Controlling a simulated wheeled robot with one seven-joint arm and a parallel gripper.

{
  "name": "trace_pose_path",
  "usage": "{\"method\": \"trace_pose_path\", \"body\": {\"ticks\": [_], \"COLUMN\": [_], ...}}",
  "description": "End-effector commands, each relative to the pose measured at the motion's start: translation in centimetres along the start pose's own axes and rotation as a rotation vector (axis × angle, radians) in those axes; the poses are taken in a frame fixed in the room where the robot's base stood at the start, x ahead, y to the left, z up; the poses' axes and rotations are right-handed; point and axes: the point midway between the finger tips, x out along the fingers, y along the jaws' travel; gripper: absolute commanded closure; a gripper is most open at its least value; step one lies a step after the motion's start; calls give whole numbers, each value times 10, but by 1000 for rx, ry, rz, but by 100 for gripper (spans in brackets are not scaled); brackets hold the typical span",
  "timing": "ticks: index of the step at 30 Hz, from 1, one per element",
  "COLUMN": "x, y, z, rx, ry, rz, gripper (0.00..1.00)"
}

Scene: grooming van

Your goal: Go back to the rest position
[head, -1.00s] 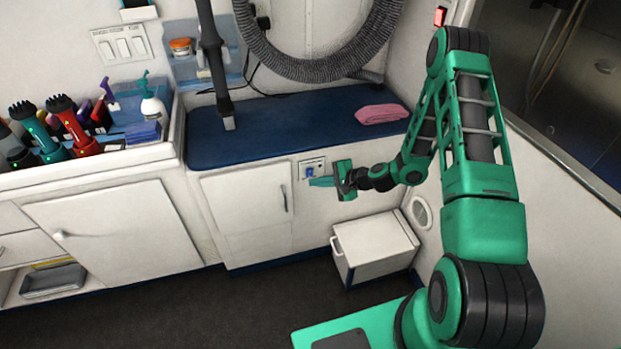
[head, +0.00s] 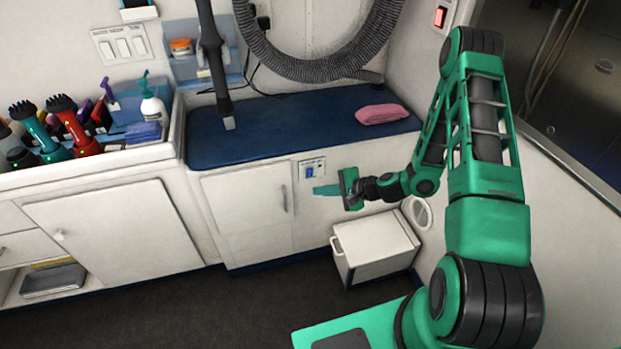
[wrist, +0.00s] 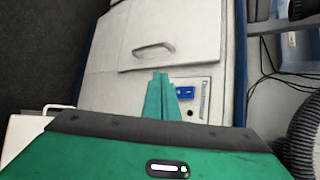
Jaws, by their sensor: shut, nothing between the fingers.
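My gripper (head: 328,190) is shut and empty in front of the white panel below the blue-topped bench, at the right of the cabinet door. In the wrist view my gripper (wrist: 161,97) points toward the cabinet door (wrist: 180,38) and a small socket plate. The socket plate (head: 312,167) carries a blue switch (head: 309,172); the blue switch also shows in the wrist view (wrist: 186,92), just right of the fingertips. I cannot tell how far the fingertips are from the panel.
A white box (head: 374,245) with a handle stands on the floor below my gripper. The bench (head: 270,127) holds a folded pink towel (head: 382,114). A grey hose (head: 310,67) hangs above it. Counter clutter, including a white bottle (head: 153,107), is at left. The dark floor in front is clear.

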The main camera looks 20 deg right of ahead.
Motion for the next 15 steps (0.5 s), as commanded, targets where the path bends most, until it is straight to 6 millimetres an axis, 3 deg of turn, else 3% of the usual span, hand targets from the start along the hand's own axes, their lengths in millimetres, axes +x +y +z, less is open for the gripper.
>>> {"method": "trace_pose_path", "body": {"ticks": [15], "x": [-7], "y": [-6], "z": [3], "rx": [-55], "ry": [-9], "rz": [29], "gripper": [100]}}
